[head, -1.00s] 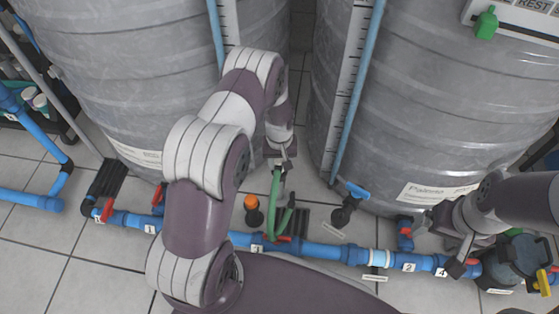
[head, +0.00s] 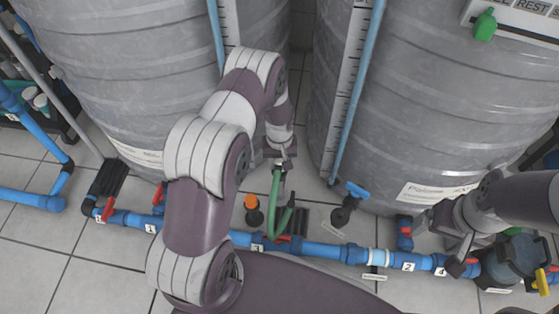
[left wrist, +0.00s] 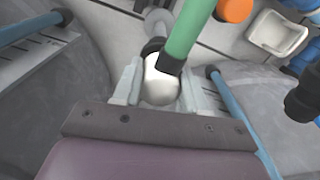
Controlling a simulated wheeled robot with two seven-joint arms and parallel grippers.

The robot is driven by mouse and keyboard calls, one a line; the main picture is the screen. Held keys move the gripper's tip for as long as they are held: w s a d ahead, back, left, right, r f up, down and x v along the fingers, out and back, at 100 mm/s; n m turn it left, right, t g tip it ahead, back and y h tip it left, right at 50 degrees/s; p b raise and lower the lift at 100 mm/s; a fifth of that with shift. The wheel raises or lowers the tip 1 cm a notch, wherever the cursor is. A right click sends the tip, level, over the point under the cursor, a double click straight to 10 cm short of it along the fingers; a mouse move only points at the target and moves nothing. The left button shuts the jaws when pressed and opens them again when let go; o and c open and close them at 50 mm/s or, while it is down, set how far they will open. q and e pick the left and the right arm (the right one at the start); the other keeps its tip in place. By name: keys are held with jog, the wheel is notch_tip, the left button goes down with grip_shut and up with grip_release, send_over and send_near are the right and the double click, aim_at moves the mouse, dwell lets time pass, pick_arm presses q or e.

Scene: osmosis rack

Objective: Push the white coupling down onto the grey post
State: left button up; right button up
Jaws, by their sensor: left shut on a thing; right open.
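The white coupling (left wrist: 161,82) sits between the two fingers of my left gripper (left wrist: 158,88) in the left wrist view. My left gripper is shut on it. A green hose (left wrist: 189,30) with a black end meets the coupling. In the head view my left gripper (head: 281,158) is between the two tanks, with the green hose (head: 275,190) curving down below it. My right gripper (head: 463,254) is open, low at the right near the blue pipe.
Two large grey tanks (head: 110,70) (head: 450,90) flank my left gripper. A blue pipe (head: 320,250) with red valve handles runs across the floor in front. An orange-capped black fitting (head: 252,203) and a blue-handled valve (head: 355,190) stand nearby. A dark blue pump (head: 515,262) is at the right.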

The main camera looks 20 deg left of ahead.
aim_at(279, 160)
pick_arm(q)
jog(key=shift+f, duration=0.45)
dwell(0.6)
jog(key=o, duration=1.2)
jog(key=shift+c, duration=0.2)
jog(key=shift+r, duration=0.15)
notch_tip(279, 160, up, 11)
jog(key=p, duration=0.7)
jog(key=shift+r, duration=0.75)
